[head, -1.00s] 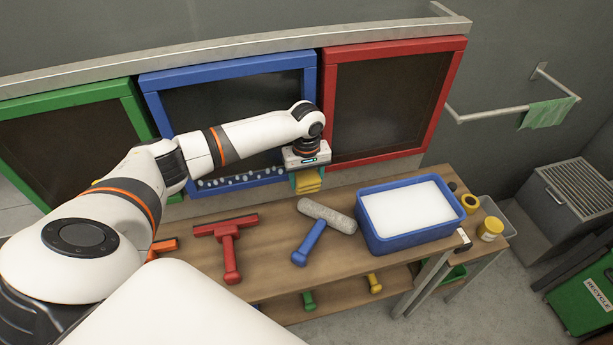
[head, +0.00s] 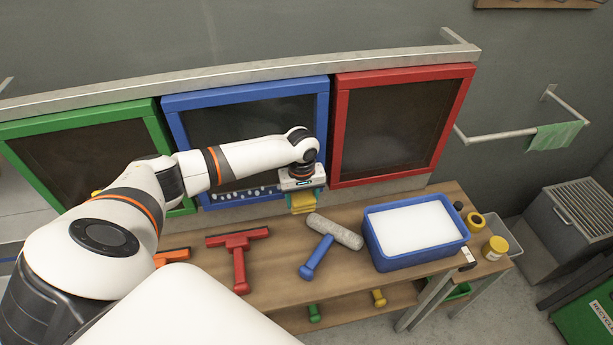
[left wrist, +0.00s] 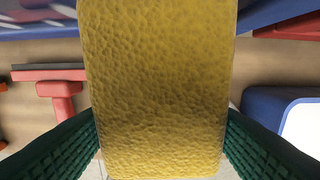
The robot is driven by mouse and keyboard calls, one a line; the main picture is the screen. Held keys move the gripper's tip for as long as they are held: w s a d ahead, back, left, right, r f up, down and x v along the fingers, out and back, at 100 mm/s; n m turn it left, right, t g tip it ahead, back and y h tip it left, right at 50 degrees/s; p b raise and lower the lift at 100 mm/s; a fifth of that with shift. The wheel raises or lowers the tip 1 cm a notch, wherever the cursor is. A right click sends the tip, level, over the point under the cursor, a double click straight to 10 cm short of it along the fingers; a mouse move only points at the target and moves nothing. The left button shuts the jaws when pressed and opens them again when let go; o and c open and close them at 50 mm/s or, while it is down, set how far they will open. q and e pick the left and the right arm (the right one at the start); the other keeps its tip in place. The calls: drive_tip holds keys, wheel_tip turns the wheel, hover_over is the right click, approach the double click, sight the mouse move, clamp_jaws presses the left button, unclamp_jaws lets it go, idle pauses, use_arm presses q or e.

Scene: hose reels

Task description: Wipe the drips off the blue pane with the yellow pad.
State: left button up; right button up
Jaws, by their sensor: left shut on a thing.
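The blue pane (head: 240,122) is a dark panel in a blue frame, between a green-framed and a red-framed pane. White drips (head: 238,194) line its lower edge, partly behind my arm. My left gripper (head: 302,194) is shut on the yellow pad (head: 303,204), in front of the pane's lower right corner and above the table's back edge. In the left wrist view the pad (left wrist: 157,90) fills the middle between the two green fingers. I cannot tell whether the pad touches the frame. My right gripper is not in view.
On the wooden table (head: 285,285) lie a red squeegee (head: 239,250), a blue-handled roller (head: 335,230) and a blue tub (head: 420,258) with white content. Yellow jars stand at the right end. A rail with a green cloth (head: 556,136) hangs on the right wall.

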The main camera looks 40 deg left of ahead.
use_arm(q)
drive_tip(key=shift+s+a+r+p, duration=0.2)
drive_tip(key=shift+s+a+p, duration=0.4)
drive_tip(key=shift+p, duration=0.15)
drive_tip(key=shift+s+a+p, duration=0.4)
drive_tip(key=shift+s+a, duration=0.05)
drive_tip(key=s+a, duration=1.3)
drive_tip(key=s, duration=0.3)
drive_tip(key=shift+a+f, duration=0.15)
drive_tip(key=shift+a, duration=0.15)
idle(0.9)
drive_tip(key=s+d, duration=0.4)
drive_tip(key=d, duration=0.1)
drive_tip(key=shift+s+d, duration=0.2)
drive_tip(key=shift+s, duration=0.05)
idle(0.3)
